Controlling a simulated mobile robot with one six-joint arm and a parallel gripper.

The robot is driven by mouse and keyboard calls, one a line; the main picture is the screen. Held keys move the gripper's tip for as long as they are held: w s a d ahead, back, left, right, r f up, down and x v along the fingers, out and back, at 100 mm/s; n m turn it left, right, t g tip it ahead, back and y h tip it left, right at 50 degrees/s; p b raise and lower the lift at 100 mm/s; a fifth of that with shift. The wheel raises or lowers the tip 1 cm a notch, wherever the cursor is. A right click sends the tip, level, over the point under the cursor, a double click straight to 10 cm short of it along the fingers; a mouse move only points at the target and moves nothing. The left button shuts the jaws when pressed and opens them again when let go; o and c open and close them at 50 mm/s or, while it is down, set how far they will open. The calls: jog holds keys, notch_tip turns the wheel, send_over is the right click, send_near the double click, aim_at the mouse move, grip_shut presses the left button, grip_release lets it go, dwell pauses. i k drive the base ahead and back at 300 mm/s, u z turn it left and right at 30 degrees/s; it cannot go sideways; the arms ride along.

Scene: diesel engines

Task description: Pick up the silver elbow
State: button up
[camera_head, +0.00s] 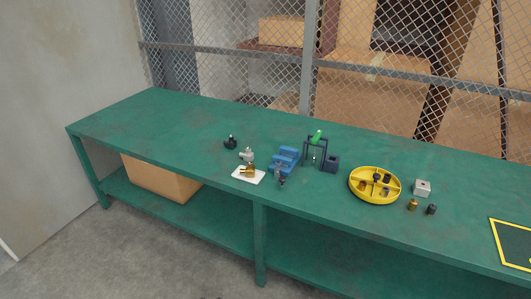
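A small silver fitting (247,155), which may be the silver elbow, stands at the back of a white plate (242,178) on the green workbench. It is too small for me to be sure of its bent shape, or whether it rests on the plate or just behind it. A brass piece (248,171) sits on the plate right in front of it. My gripper does not show in this view.
Right of the plate are a blue vise-like block (285,160), a dark frame with a green part (317,137), a dark blue block (331,164), a yellow divided tray (354,191) and a grey block (422,188). The green bench's (150,115) left end is clear.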

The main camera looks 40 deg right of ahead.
aim_at(248, 155)
jog(key=u, duration=0.7)
jog(key=k, duration=0.1)
jog(key=z, duration=1.9)
jog(key=k, duration=0.95)
jog(key=u, duration=0.15)
jog(key=i, duration=0.95)
jog(key=z, duration=0.05)
